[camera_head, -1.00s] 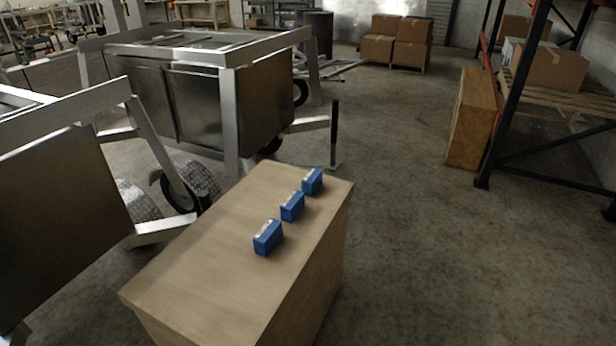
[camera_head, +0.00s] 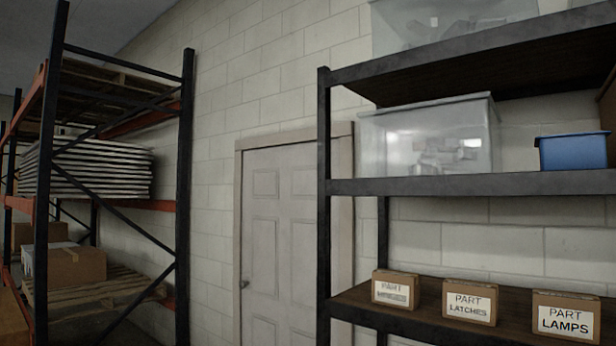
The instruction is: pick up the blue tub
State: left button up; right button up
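The blue tub (camera_head: 573,152) stands on the middle shelf (camera_head: 470,184) of a dark rack at the right side of the head view. It has a dark rim and sits to the right of a large clear bin. Its right end is close to the picture's edge, near a brown box. Neither of my grippers shows in this view.
The clear bin (camera_head: 428,137) holds loose parts. A closed door (camera_head: 290,240) lies left of the rack. A pallet rack (camera_head: 185,200) stands at the left.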

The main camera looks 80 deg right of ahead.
aim_at(583, 151)
jog(key=k+z, duration=0.25)
jog(key=k, duration=0.2)
jog(key=k+z, duration=0.25)
jog(key=k, duration=0.2)
jog(key=z, duration=3)
jog(key=i+l+u, duration=0.7)
jog(key=k, duration=0.05)
